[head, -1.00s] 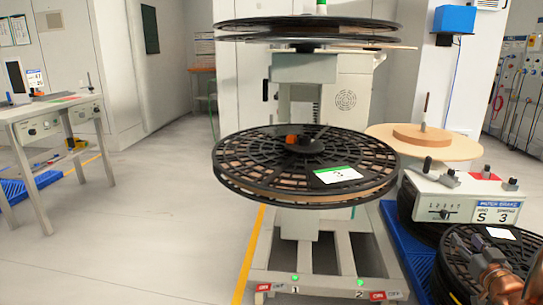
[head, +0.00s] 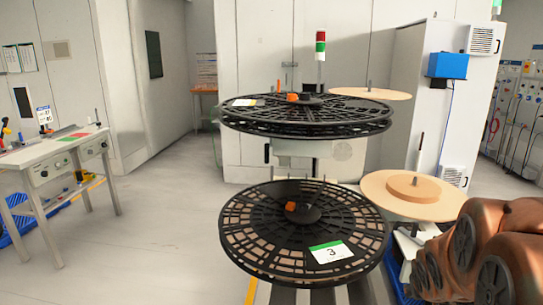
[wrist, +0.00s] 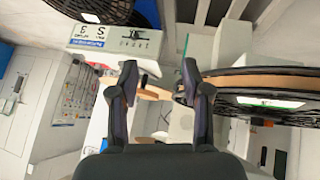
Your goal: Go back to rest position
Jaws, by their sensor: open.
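My gripper (wrist: 159,88) shows in the wrist view with its two dark fingers apart, and nothing is held between them. The rewind station's control box (wrist: 115,42), with a blue and white label, appears upside down beyond the fingers. My copper-coloured arm fills the lower right of the head view; the gripper itself is not seen there. A black slotted reel (head: 270,238) with a green-edged label "3" lies flat at the station's lower level. A second black reel (head: 345,118) lies flat above it. A reel (wrist: 265,82) is also close to the right of the fingers in the wrist view.
Pale wooden discs (head: 372,93) and (head: 445,200) stick out right of the reels. A signal light (head: 320,45) stands behind the upper reel. A grey workbench (head: 60,150) stands at the left. The floor (head: 165,220) between bench and station is clear.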

